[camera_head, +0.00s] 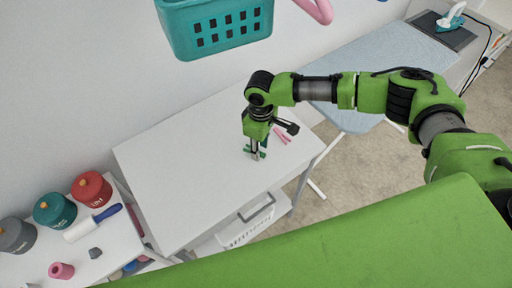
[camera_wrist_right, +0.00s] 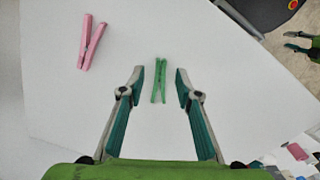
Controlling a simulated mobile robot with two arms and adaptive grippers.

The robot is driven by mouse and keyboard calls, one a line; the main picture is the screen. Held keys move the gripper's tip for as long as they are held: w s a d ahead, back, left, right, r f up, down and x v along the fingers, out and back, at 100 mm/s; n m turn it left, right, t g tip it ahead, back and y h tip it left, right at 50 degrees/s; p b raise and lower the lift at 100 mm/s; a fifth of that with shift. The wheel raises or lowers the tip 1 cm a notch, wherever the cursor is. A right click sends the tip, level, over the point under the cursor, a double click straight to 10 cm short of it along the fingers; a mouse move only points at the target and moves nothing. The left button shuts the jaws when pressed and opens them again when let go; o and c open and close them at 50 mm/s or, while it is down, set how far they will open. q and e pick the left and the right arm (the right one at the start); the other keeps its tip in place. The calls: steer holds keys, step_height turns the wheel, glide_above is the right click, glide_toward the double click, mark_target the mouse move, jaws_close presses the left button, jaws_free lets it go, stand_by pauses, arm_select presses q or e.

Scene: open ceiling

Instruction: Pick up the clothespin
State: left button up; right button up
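A green clothespin (camera_wrist_right: 159,82) lies on the white table (camera_head: 190,150). In the right wrist view it sits between the two spread fingertips of my right gripper (camera_wrist_right: 159,82), with a gap on each side. In the head view the right gripper (camera_head: 254,154) points down over the table's right part and mostly hides the green clothespin. A pink clothespin (camera_wrist_right: 91,42) lies to the upper left in the wrist view; in the head view it lies just right of the gripper (camera_head: 282,136).
A teal basket (camera_head: 215,28) hangs at the top. A side table at the left holds red (camera_head: 91,189), teal (camera_head: 55,211) and grey (camera_head: 16,235) containers and a lint roller (camera_head: 92,223). An ironing board (camera_head: 385,65) stands behind. The table's left half is clear.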

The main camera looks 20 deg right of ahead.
steer(key=shift+f, duration=0.55)
jaws_close()
steer(key=shift+r+b, duration=0.3)
steer(key=shift+r, duration=0.2)
steer(key=r, duration=0.1)
steer(key=r+b, duration=0.1)
steer(key=shift+s+a+r, duration=0.2)
steer(key=shift+r, duration=0.15)
steer(key=s+a+r+b, duration=0.2)
steer(key=s+a+r, duration=0.3)
steer(key=s+r, duration=0.55)
steer(key=s+d+r+m, duration=0.2)
steer(key=d+r+m, duration=0.3)
steer(key=d+m, duration=0.4)
steer(key=shift+s, duration=0.4)
